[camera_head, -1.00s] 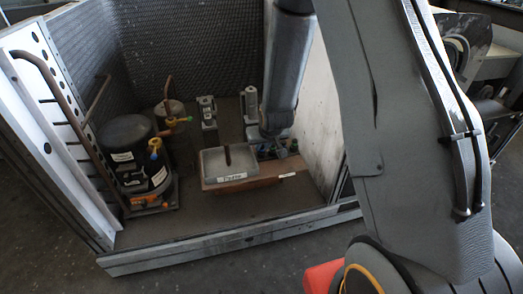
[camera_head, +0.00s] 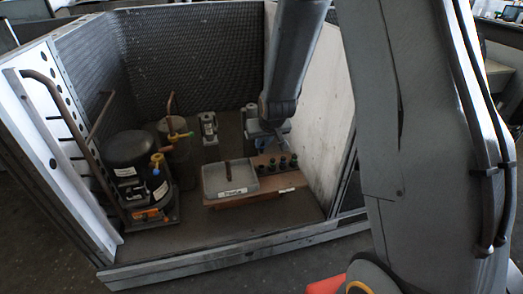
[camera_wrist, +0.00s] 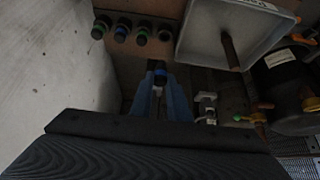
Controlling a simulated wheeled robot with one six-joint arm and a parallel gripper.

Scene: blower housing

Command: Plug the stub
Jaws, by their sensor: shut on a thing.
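My gripper (camera_wrist: 160,98), with blue fingers, is shut on a dark plug with a blue ring (camera_wrist: 160,76). The held plug is clear of the wooden block (camera_wrist: 190,50) in the wrist view. A row of dark plugs with green or blue rings (camera_wrist: 122,31) stands on the block; they also show in the head view (camera_head: 282,163). In the head view my gripper (camera_head: 270,144) is small and partly hidden behind my arm.
A black compressor (camera_head: 130,150) with copper pipes and yellow and orange fittings stands at the left. A grey canister (camera_head: 178,148) and a small grey fitting (camera_head: 208,127) stand farther back. A pale wall (camera_head: 318,110) bounds the right side. The front floor is clear.

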